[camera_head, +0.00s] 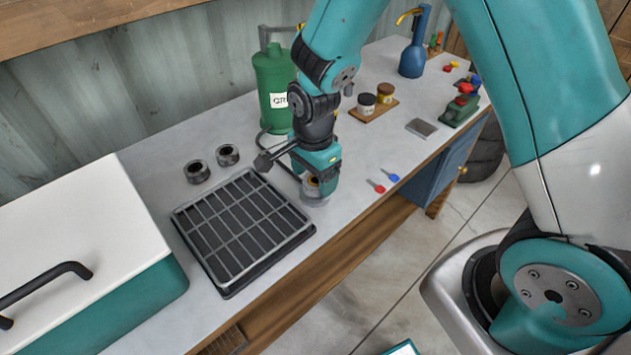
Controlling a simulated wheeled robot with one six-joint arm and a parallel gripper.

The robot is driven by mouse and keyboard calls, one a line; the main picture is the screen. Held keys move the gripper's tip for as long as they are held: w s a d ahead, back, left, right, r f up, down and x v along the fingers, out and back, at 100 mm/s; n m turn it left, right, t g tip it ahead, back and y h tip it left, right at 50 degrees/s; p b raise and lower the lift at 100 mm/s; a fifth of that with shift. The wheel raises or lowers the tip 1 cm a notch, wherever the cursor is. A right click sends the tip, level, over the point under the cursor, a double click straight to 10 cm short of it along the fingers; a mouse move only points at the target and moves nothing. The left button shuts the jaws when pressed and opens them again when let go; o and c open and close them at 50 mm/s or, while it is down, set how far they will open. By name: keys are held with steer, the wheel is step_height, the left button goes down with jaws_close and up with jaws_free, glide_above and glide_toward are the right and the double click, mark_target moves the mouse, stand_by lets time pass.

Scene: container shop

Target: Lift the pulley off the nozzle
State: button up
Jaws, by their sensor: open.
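My gripper (316,192) points down over the bench, with its jaws open around or just above a small part. This part shows a brass-coloured piece (313,184) between the jaws and a pale grey round rim (317,201) below. It may be the pulley, but the jaws hide most of it, and I cannot tell whether they touch it. A green canister (273,85) with a white label stands behind the arm, and a dark hose (262,148) curves from its base. I cannot make out the nozzle itself.
A black slotted tray (225,291) lies left of my gripper. Two dark metal rings (197,171) (228,155) stand behind it. A teal box with a white lid (75,235) fills the left. Red and blue small parts (376,187) (390,176) lie to the right.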

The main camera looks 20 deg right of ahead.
steer(key=shift+f, duration=0.8)
steer(key=c, duration=0.9)
steer(key=shift+w, duration=0.1)
steer(key=shift+r, duration=0.2)
